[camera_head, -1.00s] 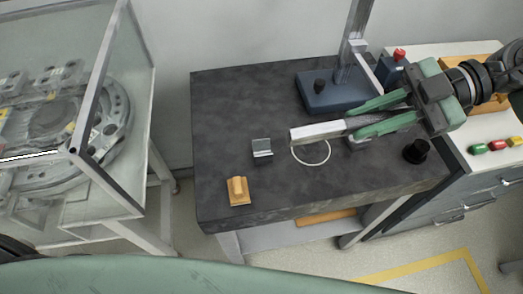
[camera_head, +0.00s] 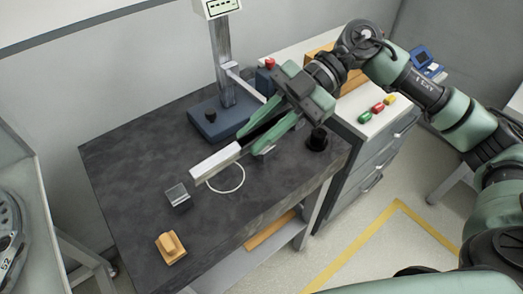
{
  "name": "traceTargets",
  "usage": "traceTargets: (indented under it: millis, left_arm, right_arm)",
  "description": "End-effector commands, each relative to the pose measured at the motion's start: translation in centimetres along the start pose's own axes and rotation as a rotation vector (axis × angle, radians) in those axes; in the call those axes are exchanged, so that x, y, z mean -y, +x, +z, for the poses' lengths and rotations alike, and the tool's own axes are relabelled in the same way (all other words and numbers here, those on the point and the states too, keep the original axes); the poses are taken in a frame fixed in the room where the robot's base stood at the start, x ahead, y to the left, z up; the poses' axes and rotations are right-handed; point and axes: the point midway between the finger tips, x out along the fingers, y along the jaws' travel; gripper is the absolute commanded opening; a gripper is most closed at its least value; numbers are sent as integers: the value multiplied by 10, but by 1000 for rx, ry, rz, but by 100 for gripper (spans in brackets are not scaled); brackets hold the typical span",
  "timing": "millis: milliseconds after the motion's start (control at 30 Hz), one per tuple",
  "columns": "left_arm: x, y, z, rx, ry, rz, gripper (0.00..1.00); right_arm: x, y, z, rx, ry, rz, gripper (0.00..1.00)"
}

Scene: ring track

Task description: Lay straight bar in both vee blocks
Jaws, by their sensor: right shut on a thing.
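The straight bar (camera_head: 215,162) is a pale metal square bar. My right gripper (camera_head: 251,142) is shut on it, and its free end sticks out to the lower left over the dark table. A small grey vee block (camera_head: 178,196) stands on the table just beyond that end, apart from it in the picture. I cannot make out the second vee block clearly; the gripper and bar cover the area where it may stand. My left gripper is not in view.
A white ring (camera_head: 241,178) lies on the dark table (camera_head: 130,180) under the bar. A wooden block (camera_head: 170,247) is near the front edge. A blue-based stand (camera_head: 222,118) is behind, and a black knob (camera_head: 317,139) is to the right. The table's left part is clear.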

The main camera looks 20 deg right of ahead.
Motion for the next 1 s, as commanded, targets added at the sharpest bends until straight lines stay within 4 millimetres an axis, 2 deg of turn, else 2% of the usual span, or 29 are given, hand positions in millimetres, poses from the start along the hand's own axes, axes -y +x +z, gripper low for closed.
traceTargets:
  millis: [667, 767, 1000]
  left_arm:
    - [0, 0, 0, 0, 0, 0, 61]
    - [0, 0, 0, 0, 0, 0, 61]
    - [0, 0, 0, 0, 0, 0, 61]
  right_arm:
    - [0, 1, -1, -3, -2, 1, 0]
    - [1, 8, -1, -7, -3, 0, 0]
    - [3, 38, 8, 5, 36, 72, 0]
